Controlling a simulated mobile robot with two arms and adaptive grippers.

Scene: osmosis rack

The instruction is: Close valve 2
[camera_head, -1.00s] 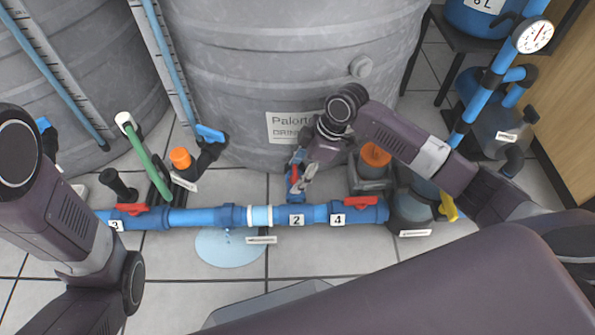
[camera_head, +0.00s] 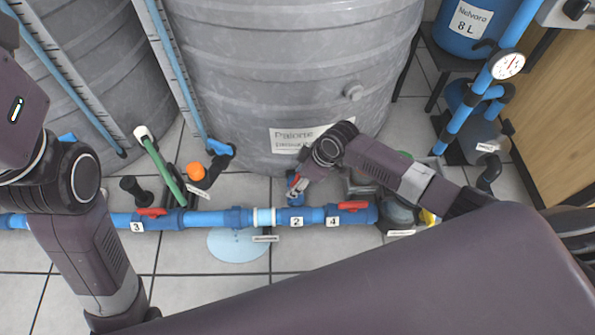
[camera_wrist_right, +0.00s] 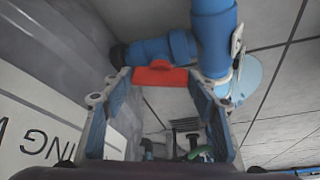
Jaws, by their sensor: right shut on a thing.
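Valve 2 is on a short blue branch (camera_head: 295,199) behind the blue pipe (camera_head: 332,215), near the label "2" (camera_head: 297,222). Its red handle (camera_wrist_right: 160,76) shows between my right fingertips in the right wrist view; in the head view it is small and partly covered by the gripper. My right gripper (camera_head: 297,184) is at this handle and shut on it, its fingers still spread by the handle's width. My left arm stands at the left of the head view; its gripper is out of view.
Red handles of valve 3 (camera_head: 151,212) and valve 4 (camera_head: 353,205) sit on the same pipe. A grey tank (camera_head: 290,70) stands close behind. A puddle (camera_head: 232,246) lies on the floor. A pressure gauge (camera_head: 507,65) is at upper right.

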